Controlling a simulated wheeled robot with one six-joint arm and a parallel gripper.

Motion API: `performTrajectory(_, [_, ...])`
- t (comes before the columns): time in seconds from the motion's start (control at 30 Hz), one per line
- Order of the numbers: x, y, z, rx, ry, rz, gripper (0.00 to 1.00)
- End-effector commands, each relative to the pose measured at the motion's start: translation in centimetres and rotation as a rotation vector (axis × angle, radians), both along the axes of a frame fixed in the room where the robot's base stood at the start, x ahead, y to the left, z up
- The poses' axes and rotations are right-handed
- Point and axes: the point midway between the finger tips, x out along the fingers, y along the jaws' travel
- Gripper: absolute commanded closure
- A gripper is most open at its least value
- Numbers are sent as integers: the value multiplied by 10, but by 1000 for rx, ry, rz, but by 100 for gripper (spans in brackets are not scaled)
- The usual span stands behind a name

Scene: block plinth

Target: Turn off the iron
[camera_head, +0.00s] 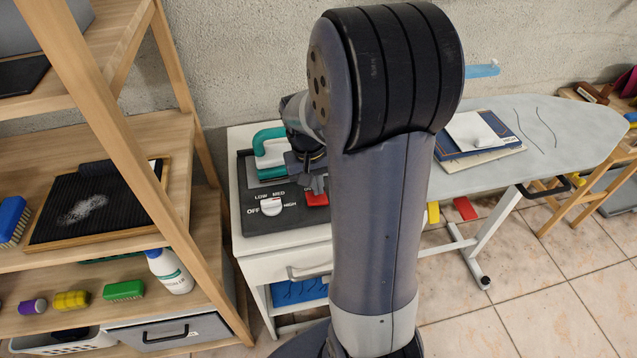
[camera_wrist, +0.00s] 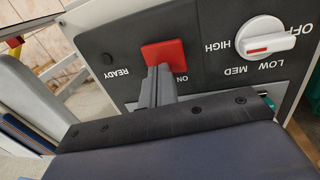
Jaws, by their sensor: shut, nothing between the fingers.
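The iron (camera_head: 270,150), with a teal handle, rests on top of a white cabinet with a dark control panel (camera_head: 285,218). The panel carries a white dial (camera_head: 271,206) marked OFF, LOW, MED and HIGH, also in the wrist view (camera_wrist: 268,38). The dial has a red mark; I cannot tell for certain which setting it points to. Beside it is a red switch (camera_wrist: 163,53) labelled ON, partly visible in the head view (camera_head: 316,199). My gripper (camera_wrist: 159,72) is shut and empty, its tips over the switch's near edge. I cannot tell whether they touch it.
A wooden shelf (camera_head: 130,125) with brushes and a white spray bottle (camera_head: 171,271) stands on the left. An ironing board (camera_head: 560,125) with books (camera_head: 478,135) extends right. My arm hides the middle of the head view.

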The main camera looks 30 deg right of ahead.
Motion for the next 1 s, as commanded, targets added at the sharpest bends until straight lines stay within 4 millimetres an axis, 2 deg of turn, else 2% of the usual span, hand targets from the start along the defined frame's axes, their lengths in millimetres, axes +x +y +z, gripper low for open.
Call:
performTrajectory(0.13, [0, 0, 4, 0, 0, 0, 100])
performTrajectory(0.27, [1, -1, 16, 0, -1, 0, 100])
performTrajectory(0.53, [3, -5, 56, -1, -7, -1, 100])
performTrajectory(0.8, [-1, -16, 112, -1, -5, 1, 100])
performTrajectory(1.0, [-3, -19, 134, 0, -2, 2, 100])
